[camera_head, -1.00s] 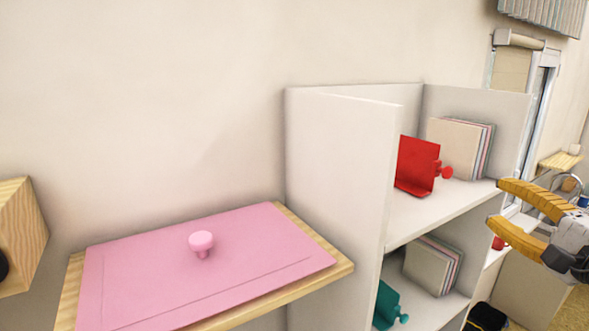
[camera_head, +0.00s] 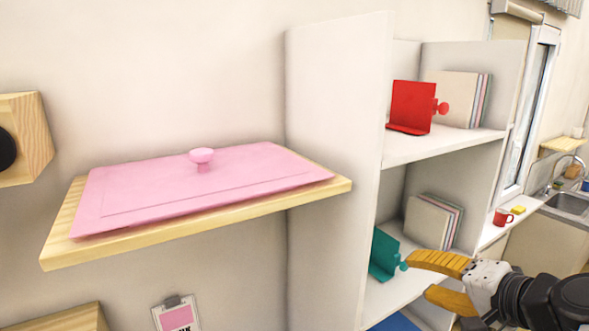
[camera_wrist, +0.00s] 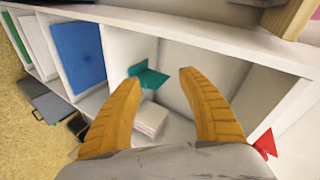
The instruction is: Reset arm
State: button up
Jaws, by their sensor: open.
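My gripper (camera_head: 418,279) is at the lower right of the head view, with its two yellow fingers apart and nothing between them. It is in front of the white shelf unit (camera_head: 335,130), near the lower compartment with the teal bookend (camera_head: 383,256). In the wrist view my gripper (camera_wrist: 157,84) also shows open, with the teal bookend (camera_wrist: 149,77) seen between and beyond the fingertips. I cannot tell how far the bookend is from the fingers.
A pink mat (camera_head: 130,203) with a pink knob-shaped stamp (camera_head: 202,160) lies on a wooden wall shelf (camera_head: 70,253) at left. A red bookend (camera_head: 410,107) and books (camera_head: 452,98) stand in the upper compartment.

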jog(key=s+a+f+n+g+h+b, duration=0.1)
jog(key=s+f+n+b, duration=0.2)
jog(key=f+b, duration=0.3)
jog(key=s+a+f+n+g+h+b, duration=0.2)
jog(key=f+b, duration=0.4)
jog(key=f, duration=1)
jog(key=s+a+f+n+g+h+b, duration=0.1)
jog(key=s+f+n+b, duration=0.3)
jog(key=f+b, duration=0.3)
notch_tip(320, 180, down, 4)
jog(key=shift+s+a+r+n, duration=0.1)
jog(key=shift+s+a+n, duration=0.1)
jog(key=shift+n, duration=0.1)
